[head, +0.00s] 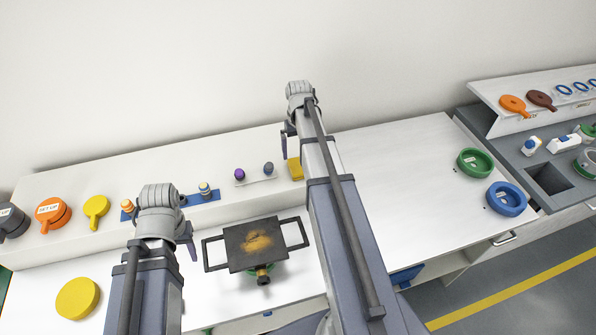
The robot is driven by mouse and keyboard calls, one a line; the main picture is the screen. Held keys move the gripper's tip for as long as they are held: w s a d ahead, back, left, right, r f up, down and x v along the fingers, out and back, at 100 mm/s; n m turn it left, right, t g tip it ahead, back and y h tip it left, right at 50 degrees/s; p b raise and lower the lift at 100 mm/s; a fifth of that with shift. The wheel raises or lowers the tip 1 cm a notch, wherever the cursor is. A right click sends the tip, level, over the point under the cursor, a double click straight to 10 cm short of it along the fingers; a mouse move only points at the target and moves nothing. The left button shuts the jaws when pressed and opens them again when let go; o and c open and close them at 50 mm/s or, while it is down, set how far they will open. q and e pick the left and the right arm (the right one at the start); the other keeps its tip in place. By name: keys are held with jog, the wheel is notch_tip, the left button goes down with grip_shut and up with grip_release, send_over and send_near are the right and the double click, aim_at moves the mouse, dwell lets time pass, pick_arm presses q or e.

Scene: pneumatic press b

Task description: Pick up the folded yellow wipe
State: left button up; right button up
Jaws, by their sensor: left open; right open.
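The folded yellow wipe (295,170) is a small yellow block near the front of the raised white ledge. My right arm covers its right side. My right gripper (286,137) is open, beyond the wipe and slightly left of it in the picture. It is mostly hidden by its own arm, and I see no contact with the wipe. My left gripper (189,242) is open and empty, left of the dark plate, with its fingers mostly hidden by the wrist.
A dark plate with two handles (250,245) stands between my arms. Purple and grey knobs (254,170) sit left of the wipe. Green (475,162) and blue (506,198) rings lie right.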

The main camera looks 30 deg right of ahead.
aim_at(298, 165)
jog(key=shift+s+a+f+b, duration=0.15)
jog(key=shift+f+b, duration=0.7)
jog(key=shift+s+a+f+b, duration=0.1)
jog(key=shift+f+b, duration=0.8)
jog(key=shift+s+a+f+b, duration=0.15)
jog(key=shift+f+b, duration=0.7)
jog(key=shift+r, duration=0.1)
jog(key=c, duration=1.3)
notch_tip(298, 165, up, 10)
jog(key=p, duration=1)
